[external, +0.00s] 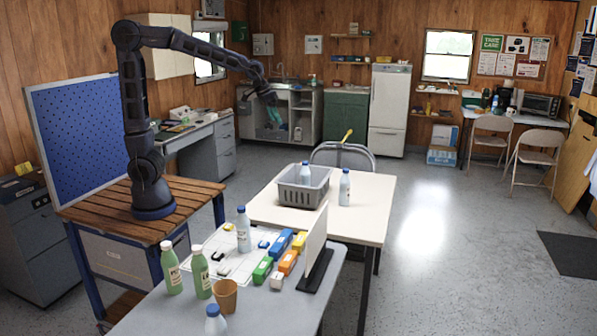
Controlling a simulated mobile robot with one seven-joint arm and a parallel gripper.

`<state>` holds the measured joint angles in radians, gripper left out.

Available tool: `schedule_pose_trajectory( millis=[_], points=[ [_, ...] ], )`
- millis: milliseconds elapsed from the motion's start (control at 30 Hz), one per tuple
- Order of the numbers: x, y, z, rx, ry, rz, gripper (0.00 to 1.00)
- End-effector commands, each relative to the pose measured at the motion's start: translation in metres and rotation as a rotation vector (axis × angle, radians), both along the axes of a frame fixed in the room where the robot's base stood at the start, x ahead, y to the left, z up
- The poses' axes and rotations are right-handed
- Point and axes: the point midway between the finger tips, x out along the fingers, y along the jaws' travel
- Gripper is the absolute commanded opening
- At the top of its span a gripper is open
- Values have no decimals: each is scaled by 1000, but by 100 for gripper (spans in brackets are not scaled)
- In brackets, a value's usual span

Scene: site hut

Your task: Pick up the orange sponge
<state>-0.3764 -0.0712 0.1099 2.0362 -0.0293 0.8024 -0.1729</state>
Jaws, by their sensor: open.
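An orange block (288,262), which looks like the orange sponge, lies on the near grey table (170,318). It sits in a cluster with a green block (262,271), a blue block (280,243) and a yellow block (299,241). A small white block (277,281) is just in front of it. My gripper (271,98) is open and raised high at the end of my outstretched arm, well above and apart from the orange block. The fingers are small and dark in this view.
An upright white panel (314,240) on a dark base stands right of the blocks. Several bottles, including a green one (200,272), and a tan cup (225,296) stand to the left and front. A grey crate (303,196) holding a bottle sits on the white table behind.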

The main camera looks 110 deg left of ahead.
Motion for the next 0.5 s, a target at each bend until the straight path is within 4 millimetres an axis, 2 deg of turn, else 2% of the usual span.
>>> schedule_pose_trajectory(
  millis=[33,200,500],
  points=[
    [8,21,-7,-3,5,34,78],
    [31,86,-27,-5,9,139,78],
    [52,207,-75,0,17,320,78]
  ],
)
